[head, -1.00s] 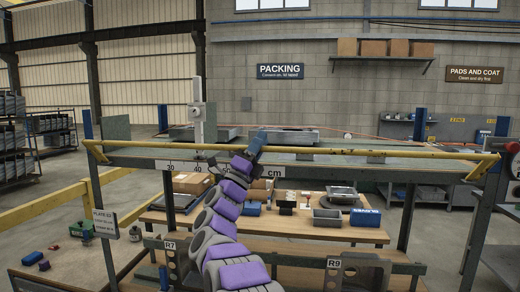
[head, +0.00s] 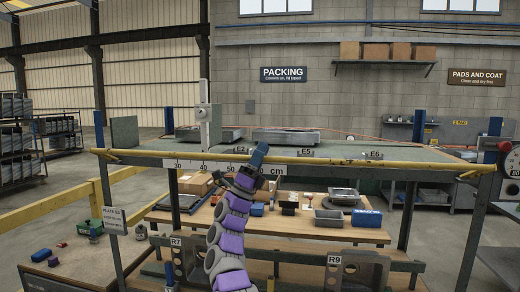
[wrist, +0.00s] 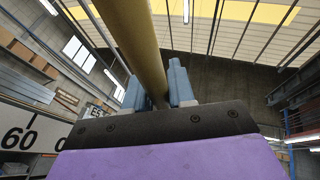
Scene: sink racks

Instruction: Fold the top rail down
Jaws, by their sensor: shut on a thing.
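The top rail (head: 350,162) is a long yellow bar running across the front of the upper shelf in the head view. It lies about level with the shelf's front edge, just above the ruler strip (head: 190,165). My gripper (head: 259,154) is at the rail, left of its middle, with its blue fingers around it. In the wrist view the rail (wrist: 144,45) passes between the two blue fingers (wrist: 160,88), which are closed on it. The part of the rail between the fingers is partly hidden.
The grey upper shelf (head: 400,152) carries a white upright post (head: 204,115) and flat metal parts. Below, a wooden bench (head: 290,228) holds boxes and trays. A dark post (head: 484,205) with a red round part (head: 504,146) stands at the right.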

